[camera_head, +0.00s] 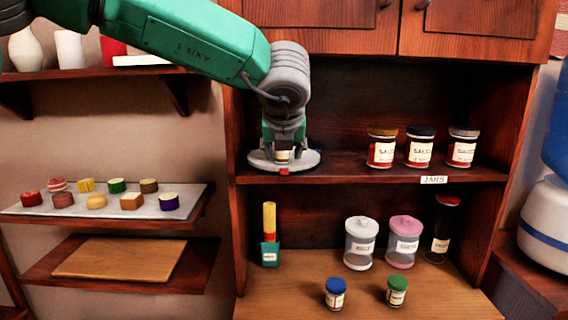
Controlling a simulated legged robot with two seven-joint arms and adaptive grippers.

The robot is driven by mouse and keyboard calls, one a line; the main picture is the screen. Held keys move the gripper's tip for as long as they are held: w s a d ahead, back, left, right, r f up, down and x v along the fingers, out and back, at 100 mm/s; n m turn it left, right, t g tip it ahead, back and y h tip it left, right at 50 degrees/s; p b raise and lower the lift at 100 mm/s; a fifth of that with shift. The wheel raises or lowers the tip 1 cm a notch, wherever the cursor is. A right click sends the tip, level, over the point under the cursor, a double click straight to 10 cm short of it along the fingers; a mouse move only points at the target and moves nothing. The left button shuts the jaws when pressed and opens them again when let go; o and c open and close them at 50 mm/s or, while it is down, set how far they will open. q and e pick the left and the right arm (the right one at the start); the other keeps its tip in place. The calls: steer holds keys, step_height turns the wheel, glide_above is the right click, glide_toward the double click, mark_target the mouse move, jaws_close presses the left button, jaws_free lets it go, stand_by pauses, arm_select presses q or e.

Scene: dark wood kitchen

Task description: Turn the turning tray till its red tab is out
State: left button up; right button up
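The turning tray (256,161) is a round grey disc on the left end of the cupboard's jar shelf. Its small red tab (284,171) shows at the front rim, facing me at the shelf edge. My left gripper (283,153) points down over the middle of the tray. A small pale and dark item (283,156) shows at its fingertips, low over the tray; I cannot tell whether the fingers hold it or whether it is part of the gripper. The gripper and wrist hide the back of the tray. My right gripper is not in view.
Three red-filled jars (420,148) stand to the right on the same shelf, above a JARS label (433,180). Below are canisters (361,243), small lidded jars (335,293) and a yellow-and-teal item (270,235). Cupboard doors (468,27) hang above.

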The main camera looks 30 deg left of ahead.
arm_select(q)
steer(key=v, duration=0.4)
steer(key=shift+d, duration=0.25)
steer(key=shift+a+f, duration=0.1)
steer(key=shift+a, duration=0.05)
step_height(320, 180, down, 21)
steer(key=a+m+y+b, duration=0.1)
steer(key=m+y+b, duration=0.1)
steer(key=m, duration=1)
steer(key=s+d+f+m+h+b, duration=0.1)
steer(key=s+f+m, duration=0.2)
steer(key=f+m, duration=0.45)
steer(key=s+f+m+h+b, duration=0.1)
steer(key=s+f+m, duration=0.3)
steer(key=f, duration=0.6)
steer(key=s+d+f+m+g+h+b, duration=0.1)
steer(key=s+f+m+g+h, duration=0.1)
steer(key=s+f+m, duration=0.7)
steer(key=s+d+f+m+g+h+b, duration=0.1)
steer(key=s+f+m+g, duration=0.4)
steer(key=s+f+m, duration=0.5)
steer(key=s+d+h, duration=0.1)
steer(key=s, duration=0.7)
steer(key=shift+f+h, duration=0.25)
steer(key=shift+h, duration=0.05)
